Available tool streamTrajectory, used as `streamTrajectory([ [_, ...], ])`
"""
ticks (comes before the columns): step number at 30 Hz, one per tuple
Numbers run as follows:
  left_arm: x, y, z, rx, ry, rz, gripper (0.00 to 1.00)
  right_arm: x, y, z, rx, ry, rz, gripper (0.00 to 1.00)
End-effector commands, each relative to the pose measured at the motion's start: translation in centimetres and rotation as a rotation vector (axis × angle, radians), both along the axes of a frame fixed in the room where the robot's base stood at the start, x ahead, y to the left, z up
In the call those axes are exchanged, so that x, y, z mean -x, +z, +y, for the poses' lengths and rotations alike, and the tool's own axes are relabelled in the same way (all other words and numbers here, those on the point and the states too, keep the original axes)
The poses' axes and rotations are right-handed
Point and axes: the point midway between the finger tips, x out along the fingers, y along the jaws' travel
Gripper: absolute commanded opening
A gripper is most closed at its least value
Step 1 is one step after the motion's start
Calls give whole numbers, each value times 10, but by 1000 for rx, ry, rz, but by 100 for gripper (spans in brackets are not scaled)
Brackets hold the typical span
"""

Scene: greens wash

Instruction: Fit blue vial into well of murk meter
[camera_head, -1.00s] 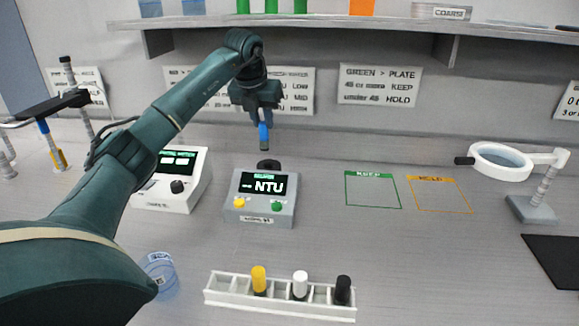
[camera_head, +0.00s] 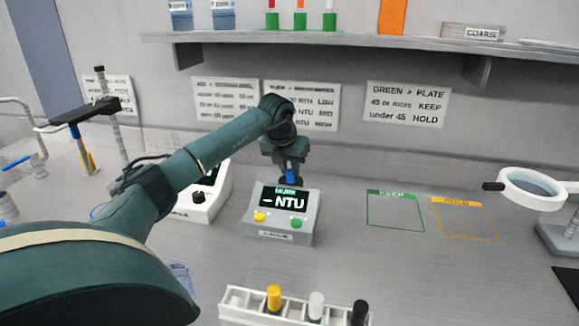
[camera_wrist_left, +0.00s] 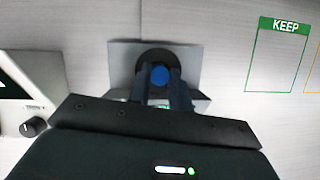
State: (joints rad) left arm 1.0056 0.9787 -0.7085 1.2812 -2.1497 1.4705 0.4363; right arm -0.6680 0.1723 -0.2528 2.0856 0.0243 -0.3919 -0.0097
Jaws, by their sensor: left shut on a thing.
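The murk meter (camera_head: 282,222) is a grey box with a dark NTU display, a yellow button and a green button. My left gripper (camera_head: 289,172) is at the back of the meter, pointing down, shut on the blue vial (camera_head: 289,180). In the left wrist view the vial's round blue cap (camera_wrist_left: 160,76) lies between the two dark fingers, over the black round well (camera_wrist_left: 157,58) on the meter's top. The vial's lower part is hidden, so I cannot tell how deep it sits. My right gripper is not in view.
A white rack (camera_head: 250,305) with yellow, white and black capped vials stands in front. A white instrument (camera_head: 207,200) is left of the meter, partly behind my arm. Green KEEP (camera_head: 395,210) and orange HOLD (camera_head: 465,218) outlines lie bare to the right, near a magnifier (camera_head: 530,188).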

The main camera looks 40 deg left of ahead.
Motion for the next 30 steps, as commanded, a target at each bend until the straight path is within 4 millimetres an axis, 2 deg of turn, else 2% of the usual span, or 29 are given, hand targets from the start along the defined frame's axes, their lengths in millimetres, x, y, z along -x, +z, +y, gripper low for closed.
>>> streamTrajectory([
  [8,0,-3,0,0,0,-1,0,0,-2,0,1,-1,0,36],
  [9,0,-2,0,0,1,-1,23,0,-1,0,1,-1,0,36],
  [16,0,-2,0,0,0,0,41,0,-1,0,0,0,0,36],
  [24,0,1,0,0,1,-1,42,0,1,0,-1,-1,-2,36],
  [30,7,22,-2,-1,1,-5,42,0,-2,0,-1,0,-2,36],
])
